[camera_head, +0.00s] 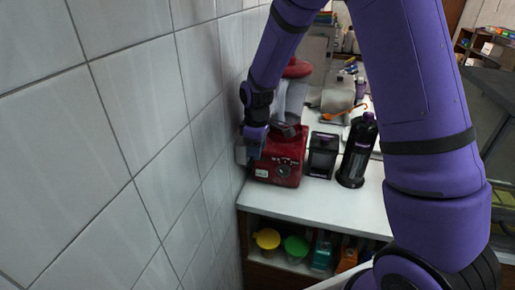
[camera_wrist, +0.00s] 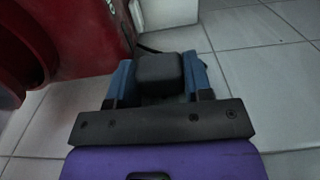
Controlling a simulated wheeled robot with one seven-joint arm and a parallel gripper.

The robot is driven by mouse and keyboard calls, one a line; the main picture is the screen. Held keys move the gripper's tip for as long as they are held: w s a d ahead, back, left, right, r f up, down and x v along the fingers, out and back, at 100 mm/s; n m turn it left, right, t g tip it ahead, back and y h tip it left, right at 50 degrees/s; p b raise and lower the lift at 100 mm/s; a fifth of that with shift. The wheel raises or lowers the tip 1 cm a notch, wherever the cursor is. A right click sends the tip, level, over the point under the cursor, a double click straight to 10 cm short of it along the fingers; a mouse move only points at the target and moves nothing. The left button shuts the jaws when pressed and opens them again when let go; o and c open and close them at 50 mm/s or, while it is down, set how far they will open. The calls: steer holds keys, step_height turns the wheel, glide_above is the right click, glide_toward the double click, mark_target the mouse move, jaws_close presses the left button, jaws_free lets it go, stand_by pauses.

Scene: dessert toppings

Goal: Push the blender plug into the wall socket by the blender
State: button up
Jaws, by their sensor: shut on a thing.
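The dark plug (camera_wrist: 160,74) sits between the two blue fingers of my gripper (camera_wrist: 158,72) in the wrist view, and the gripper is shut on it. A dark cord (camera_wrist: 149,49) shows behind the plug. A white socket box (camera_wrist: 168,12) on the tiled wall shows beyond the plug, with a gap between them in the picture. The red blender (camera_wrist: 75,40) stands to the left there. In the head view, my gripper (camera_head: 256,141) is between the wall and the red blender (camera_head: 285,165), beside the pale socket box (camera_head: 240,151). The plug is hidden there.
The tiled wall (camera_head: 140,120) runs close along the left. A black dispenser (camera_head: 322,155) and a dark bottle (camera_head: 357,150) stand right of the blender on the white counter (camera_head: 315,200). Yellow (camera_head: 267,238) and green (camera_head: 296,246) tubs sit on the shelf below.

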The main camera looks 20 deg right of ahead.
steer(key=shift+s+d, duration=0.45)
steer(key=shift+d, duration=0.15)
stand_by(3.9)
steer(key=shift+w+a, duration=0.5)
steer(key=shift+a, duration=0.15)
stand_by(1.6)
steer(key=o, duration=1)
steer(key=shift+o, duration=0.2)
steer(key=shift+r, duration=0.1)
